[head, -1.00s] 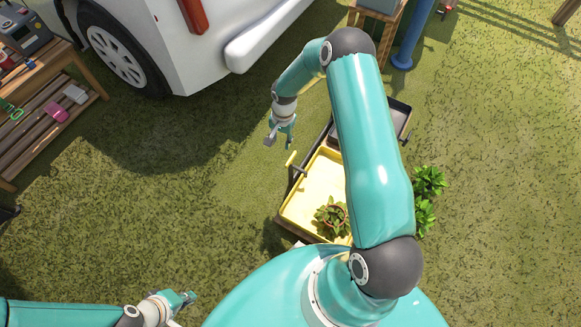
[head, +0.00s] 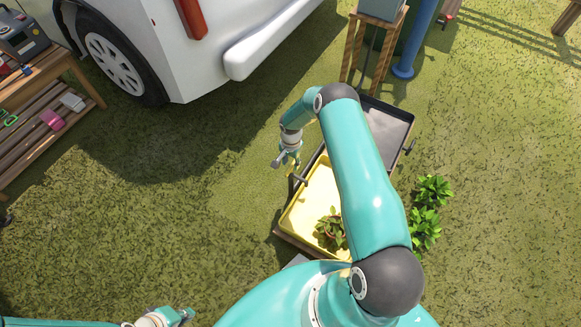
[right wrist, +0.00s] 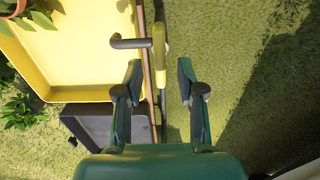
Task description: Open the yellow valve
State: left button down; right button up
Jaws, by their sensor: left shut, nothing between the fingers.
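The yellow valve handle (right wrist: 159,45) sits on a dark pipe (right wrist: 130,43) at the side of the yellow tray (right wrist: 78,92) in the right wrist view. My right gripper (right wrist: 157,70) is open, with one finger on each side of the handle's near end in that picture. I see no contact, and cannot tell the depth gap. In the head view my right gripper (head: 286,160) is over the valve and hides most of the handle. The yellow tray (head: 298,215) is partly behind my right arm. My left gripper (head: 184,315) is shut and empty at the bottom edge, away from the valve.
A potted plant (head: 330,229) stands in the yellow tray. A dark tray (head: 388,128) adjoins it, with green plants (head: 428,212) to the right. A white vehicle (head: 215,50) and a wooden bench (head: 45,120) are at upper left. The grass left of the tray is free.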

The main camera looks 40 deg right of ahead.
aim_at(291, 169)
jog(key=shift+f, duration=1.4)
jog(key=shift+c, duration=0.3)
grip_shut()
